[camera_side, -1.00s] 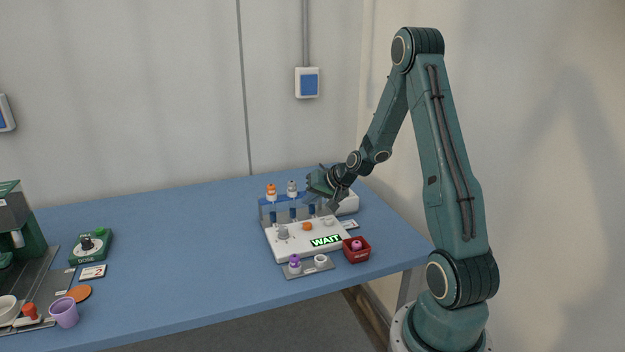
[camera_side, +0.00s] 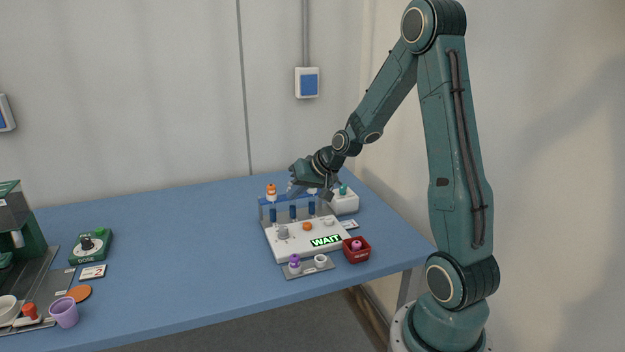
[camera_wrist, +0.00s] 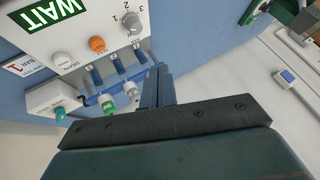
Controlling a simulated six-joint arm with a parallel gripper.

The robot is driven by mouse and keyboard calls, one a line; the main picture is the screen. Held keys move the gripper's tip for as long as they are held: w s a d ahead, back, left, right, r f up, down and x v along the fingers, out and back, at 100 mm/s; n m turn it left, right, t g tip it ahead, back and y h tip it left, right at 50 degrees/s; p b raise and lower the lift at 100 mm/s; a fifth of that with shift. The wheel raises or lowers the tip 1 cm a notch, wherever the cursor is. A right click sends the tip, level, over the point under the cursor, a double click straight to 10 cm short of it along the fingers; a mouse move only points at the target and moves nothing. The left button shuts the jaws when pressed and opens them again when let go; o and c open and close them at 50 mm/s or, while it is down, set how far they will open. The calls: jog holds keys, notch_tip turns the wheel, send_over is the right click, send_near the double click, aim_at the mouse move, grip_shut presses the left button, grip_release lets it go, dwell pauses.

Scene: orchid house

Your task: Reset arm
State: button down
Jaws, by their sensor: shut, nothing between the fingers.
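My gripper (camera_side: 326,186) is shut and empty, above the back right part of the white station with the WAIT display (camera_side: 326,240). In the wrist view its closed fingers (camera_wrist: 158,90) point toward the blue rack. The rack (camera_side: 268,212) stands along the station's back edge. An orange-topped vial (camera_side: 271,191) sits at the rack's left. The grey-topped vial beside it is mostly hidden behind my gripper in the side view. In the wrist view a green-labelled vial (camera_wrist: 108,104) and a white one (camera_wrist: 133,92) show at the rack.
A white box with a teal knob (camera_side: 343,199) stands right of the rack. A red bin (camera_side: 357,250) holds a pink-purple item. A grey tray (camera_side: 310,270) with a purple-topped vial lies in front. A green dose unit (camera_side: 91,246) and purple cup (camera_side: 64,312) are left. The blue table between is clear.

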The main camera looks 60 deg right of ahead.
jog(key=s+a+r+n+g, duration=0.1)
jog(key=s+a+r+n, duration=0.2)
jog(key=s+a+r, duration=0.45)
jog(key=s+a+r+n+g, duration=0.1)
jog(key=s+a+r+n, duration=0.3)
jog(key=a, duration=0.7)
jog(key=s+a+r+n, duration=0.1)
jog(key=s+a+r, duration=0.1)
jog(key=s, duration=0.8)
jog(key=shift+a+g+y, duration=0.3)
jog(key=shift+a, duration=0.4)
